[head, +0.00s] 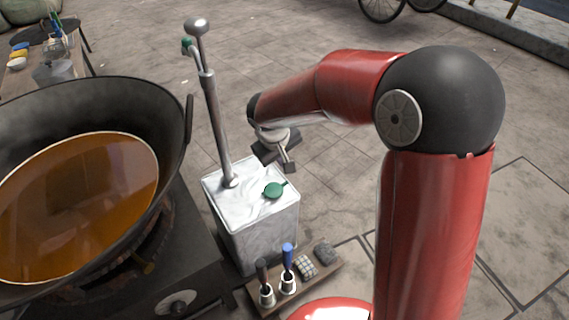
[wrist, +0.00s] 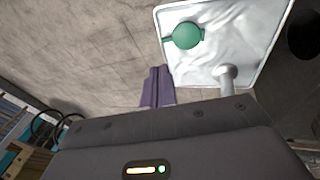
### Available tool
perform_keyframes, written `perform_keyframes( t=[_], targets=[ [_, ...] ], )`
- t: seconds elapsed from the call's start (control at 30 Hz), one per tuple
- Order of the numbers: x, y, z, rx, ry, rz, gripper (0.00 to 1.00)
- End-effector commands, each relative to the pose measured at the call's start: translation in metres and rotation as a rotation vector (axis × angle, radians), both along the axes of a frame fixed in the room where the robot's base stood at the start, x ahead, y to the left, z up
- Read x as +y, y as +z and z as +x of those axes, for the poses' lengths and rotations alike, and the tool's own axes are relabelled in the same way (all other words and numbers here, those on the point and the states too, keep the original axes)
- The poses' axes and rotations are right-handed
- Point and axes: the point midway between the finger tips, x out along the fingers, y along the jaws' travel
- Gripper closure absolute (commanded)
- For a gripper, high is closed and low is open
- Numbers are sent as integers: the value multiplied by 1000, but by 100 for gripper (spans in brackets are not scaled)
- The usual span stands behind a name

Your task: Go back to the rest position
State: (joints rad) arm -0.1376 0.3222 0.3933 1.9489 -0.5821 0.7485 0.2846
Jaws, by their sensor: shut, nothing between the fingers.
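My gripper (head: 289,167) is at the end of my bent red arm, just behind the square silver canister (head: 262,238) and above its top in the picture. In the wrist view my purple fingers (wrist: 157,88) are together with nothing between them. The canister's pale top (wrist: 228,45) shows in the wrist view just beyond the fingers. A green cap (head: 274,189) sits on that top, and it also shows in the wrist view (wrist: 187,36). I cannot tell whether the gripper touches the canister, but it looks apart from it.
A tall metal rod with a ball knob (head: 197,27) rises from the canister. A large dark wok (head: 186,112) with amber liquid (head: 85,200) stands on a stove at left. A small tool rack (head: 262,307) stands in front. Open paving lies behind.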

Motion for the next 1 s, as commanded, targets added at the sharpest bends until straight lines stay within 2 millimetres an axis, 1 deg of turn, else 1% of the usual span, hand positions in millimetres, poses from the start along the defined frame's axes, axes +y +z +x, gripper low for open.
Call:
perform_keyframes(
  t=[0.03,0.1,0.37,0.47,0.53,0.57,0.6,0.67,0.7,0.77,0.8,0.87,0.9,1.0],
  targets=[
    [1,7,-2,-1,0,0,100],
    [1,12,-3,0,2,-1,100],
    [-1,19,-6,-2,-4,-1,100],
    [-15,35,-14,-17,-33,-3,100],
    [-33,56,-25,-33,-72,-3,100],
    [-43,66,-32,-42,-94,-1,100],
    [-56,80,-42,-54,-125,4,100],
    [-77,100,-61,-72,-176,15,100],
    [-90,112,-75,-82,-210,26,100],
    [-107,127,-96,-98,-262,48,100],
    [-118,137,-110,-109,-295,67,100],
    [-133,148,-133,-125,-343,99,100],
    [-141,155,-148,-136,-375,123,100],
    [-157,166,-184,-164,-442,192,100]
  ],
)
